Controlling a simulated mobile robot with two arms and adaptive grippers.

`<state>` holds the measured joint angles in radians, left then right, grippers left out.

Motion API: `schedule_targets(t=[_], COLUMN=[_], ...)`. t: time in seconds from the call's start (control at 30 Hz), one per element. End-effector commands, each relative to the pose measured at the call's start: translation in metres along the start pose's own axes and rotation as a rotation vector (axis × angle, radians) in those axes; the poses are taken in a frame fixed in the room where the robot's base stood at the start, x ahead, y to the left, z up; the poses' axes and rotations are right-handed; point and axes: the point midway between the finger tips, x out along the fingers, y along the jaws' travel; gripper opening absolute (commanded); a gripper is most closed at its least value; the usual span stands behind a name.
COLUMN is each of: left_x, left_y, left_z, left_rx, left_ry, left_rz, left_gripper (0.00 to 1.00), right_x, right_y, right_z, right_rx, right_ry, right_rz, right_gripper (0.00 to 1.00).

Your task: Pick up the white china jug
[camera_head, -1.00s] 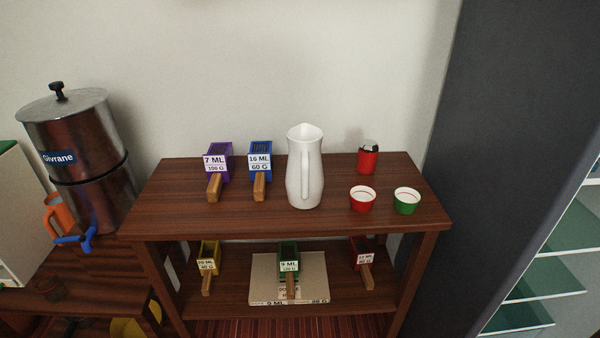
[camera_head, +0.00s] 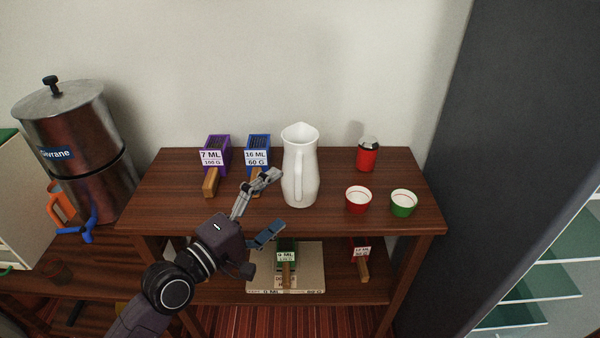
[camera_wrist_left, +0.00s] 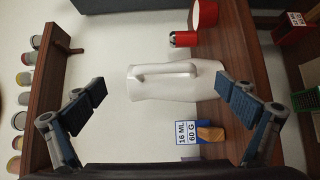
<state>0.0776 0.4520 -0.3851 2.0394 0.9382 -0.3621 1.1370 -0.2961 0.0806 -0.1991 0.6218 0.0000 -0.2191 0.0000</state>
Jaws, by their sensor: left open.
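The white china jug (camera_head: 300,168) stands upright on the wooden shelf top, right of the blue scoop box. Its handle faces the front. In the left wrist view the jug (camera_wrist_left: 170,82) lies sideways in the picture, ahead of and between the spread fingers. My left gripper (camera_head: 265,208) is open and empty, in front of the jug and to its left, with a visible gap. In the wrist view the gripper (camera_wrist_left: 165,95) shows both finger pads well apart. My right gripper is not in view.
A purple box (camera_head: 216,150) and a blue box (camera_head: 257,150) with wooden handles stand left of the jug. A red cup (camera_head: 358,200), a green cup (camera_head: 403,203) and a red canister (camera_head: 367,156) stand to its right. A metal urn (camera_head: 75,150) is far left.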

Motion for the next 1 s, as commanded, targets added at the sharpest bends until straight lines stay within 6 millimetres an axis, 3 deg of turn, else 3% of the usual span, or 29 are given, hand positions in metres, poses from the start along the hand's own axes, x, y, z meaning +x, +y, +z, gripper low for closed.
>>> schedule_targets(t=[0.5,0.83,1.0], left_x=[0.064,0.071,0.071], left_y=[-0.004,-0.006,-0.006], left_z=[-0.001,-0.001,-0.001], left_rx=[0.002,0.004,0.004], left_ry=[0.001,0.002,0.002], left_rz=[-0.001,-0.002,-0.003], left_gripper=[0.98,0.98,0.8], right_x=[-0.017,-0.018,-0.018], right_y=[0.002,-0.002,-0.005], right_z=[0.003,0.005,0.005], right_rx=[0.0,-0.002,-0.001], right_ry=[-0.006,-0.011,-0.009], right_rz=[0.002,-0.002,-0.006], right_gripper=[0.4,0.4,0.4])
